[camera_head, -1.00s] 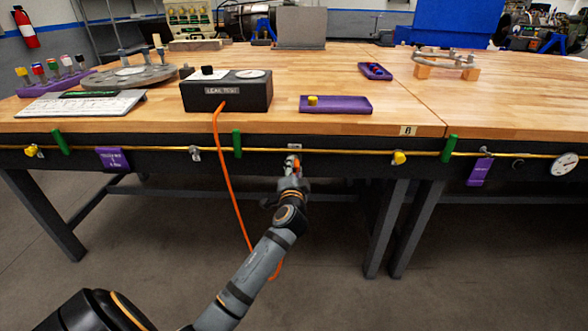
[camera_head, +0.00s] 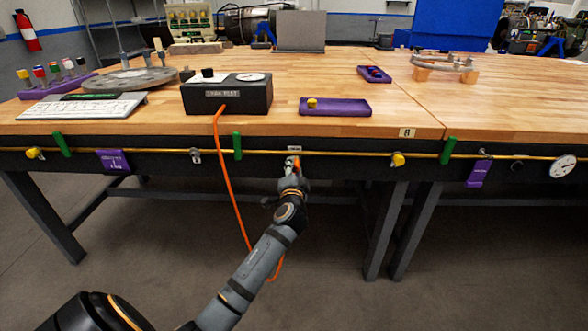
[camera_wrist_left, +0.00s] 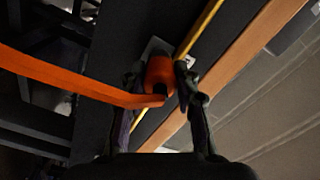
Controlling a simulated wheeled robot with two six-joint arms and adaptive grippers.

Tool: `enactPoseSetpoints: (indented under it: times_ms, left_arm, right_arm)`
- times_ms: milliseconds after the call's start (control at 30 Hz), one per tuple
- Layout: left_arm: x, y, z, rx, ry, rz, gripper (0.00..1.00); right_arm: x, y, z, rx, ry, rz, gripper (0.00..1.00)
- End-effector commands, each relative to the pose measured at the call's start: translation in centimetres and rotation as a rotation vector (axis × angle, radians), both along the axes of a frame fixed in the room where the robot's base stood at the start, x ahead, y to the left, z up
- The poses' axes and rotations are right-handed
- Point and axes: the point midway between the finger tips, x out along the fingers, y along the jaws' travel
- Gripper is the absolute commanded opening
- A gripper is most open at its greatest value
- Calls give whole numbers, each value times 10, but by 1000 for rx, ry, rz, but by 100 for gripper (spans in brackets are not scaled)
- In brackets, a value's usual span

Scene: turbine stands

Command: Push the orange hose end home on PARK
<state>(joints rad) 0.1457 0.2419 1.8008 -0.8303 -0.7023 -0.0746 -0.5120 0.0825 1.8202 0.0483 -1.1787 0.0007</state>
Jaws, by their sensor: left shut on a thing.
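The orange hose end (camera_wrist_left: 160,72) is between the two fingers of my left gripper (camera_wrist_left: 161,80), which is shut on it. In the head view my left gripper (camera_head: 292,171) is at the dark front of the bench, just below the yellow pipe. The hose end (camera_head: 297,163) shows there as a small orange spot. A pale plate (camera_wrist_left: 156,46) lies right behind the hose end in the left wrist view, and the hose end covers much of it. No PARK lettering can be read. Whether the end is fully seated cannot be seen. My right gripper is not in view.
The orange hose (camera_head: 230,185) hangs from the black leak test box (camera_head: 226,96) and loops under my left arm. The yellow pipe (camera_head: 340,153) runs along the bench front, with yellow-handled valves (camera_head: 398,159) and green clips (camera_head: 237,145) on it. The floor in front is clear.

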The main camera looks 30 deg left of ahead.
Motion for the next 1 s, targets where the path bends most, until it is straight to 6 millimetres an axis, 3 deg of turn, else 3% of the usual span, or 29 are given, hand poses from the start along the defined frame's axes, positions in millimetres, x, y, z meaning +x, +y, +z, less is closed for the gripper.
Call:
enactPoseSetpoints:
  times_ms: [333,367,533,767,833,1000]
  left_arm:
    - [4,3,8,11,-13,-1,0]
    - [4,3,8,12,-12,-1,32]
    - [4,3,7,10,-10,0,55]
    - [3,2,5,7,-7,0,57]
    - [3,2,4,5,-5,0,65]
    - [3,2,3,4,-4,0,65]
  right_arm:
    - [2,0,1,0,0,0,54]
    - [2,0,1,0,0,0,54]
    - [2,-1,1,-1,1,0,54]
    - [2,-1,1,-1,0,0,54]
    - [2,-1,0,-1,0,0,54]
    - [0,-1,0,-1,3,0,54]
